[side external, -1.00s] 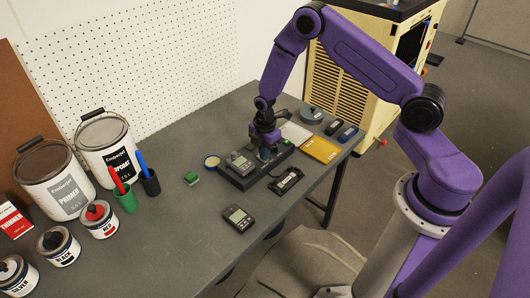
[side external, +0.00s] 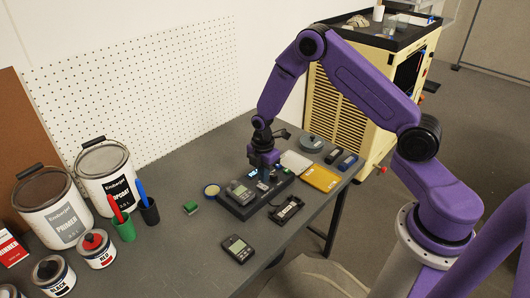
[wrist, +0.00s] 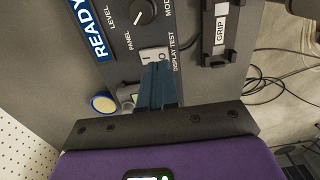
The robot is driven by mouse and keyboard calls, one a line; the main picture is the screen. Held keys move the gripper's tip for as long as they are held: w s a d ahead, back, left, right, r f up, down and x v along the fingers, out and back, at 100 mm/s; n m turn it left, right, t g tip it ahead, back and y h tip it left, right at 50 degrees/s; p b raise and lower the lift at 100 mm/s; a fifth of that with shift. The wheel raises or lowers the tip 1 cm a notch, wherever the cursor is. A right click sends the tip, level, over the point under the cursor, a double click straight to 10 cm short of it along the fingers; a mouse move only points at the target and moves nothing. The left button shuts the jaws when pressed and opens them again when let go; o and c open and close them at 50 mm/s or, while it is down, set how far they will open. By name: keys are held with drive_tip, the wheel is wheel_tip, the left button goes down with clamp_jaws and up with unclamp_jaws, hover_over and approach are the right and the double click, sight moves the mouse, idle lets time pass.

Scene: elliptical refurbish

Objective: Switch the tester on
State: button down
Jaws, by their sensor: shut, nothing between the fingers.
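The tester (side external: 255,205) is a dark grey box on the bench with a small handheld meter (side external: 238,191) on its left part. In the wrist view its panel (wrist: 122,62) carries a blue display reading READY (wrist: 97,30), a round knob (wrist: 143,11) and a small pale switch (wrist: 152,54) by the words DISPLAY TEST. My gripper (wrist: 155,66) is shut and empty, pointing down. Its blue fingertips are at the switch and cover part of it; whether they touch it, and the switch's position, I cannot tell. My gripper (side external: 265,181) stands over the tester in the side view.
A black holder (side external: 287,210) marked GRIP lies in front of the tester, and another meter (side external: 237,249) nearer. A yellow case (side external: 320,179) lies to the right. A green block (side external: 191,208), marker cups and paint cans stand left.

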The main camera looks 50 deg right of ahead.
sight(265, 188)
wheel_tip(265, 188, up, 11)
drive_tip(key=shift+s, duration=0.3)
drive_tip(key=s+a+r+m, duration=0.1)
drive_tip(key=s+a+r, duration=0.35)
drive_tip(key=s, duration=0.35)
drive_tip(key=s+a+r+m, duration=0.2)
drive_tip(key=s+a+r, duration=0.25)
drive_tip(key=s, duration=0.25)
drive_tip(key=s+d+r+m, duration=0.1)
drive_tip(key=s+r, duration=0.1)
drive_tip(key=s, duration=0.6)
drive_tip(key=s+d+r+m, duration=0.1)
drive_tip(key=s+d+r, duration=0.1)
drive_tip(key=s, duration=0.7)
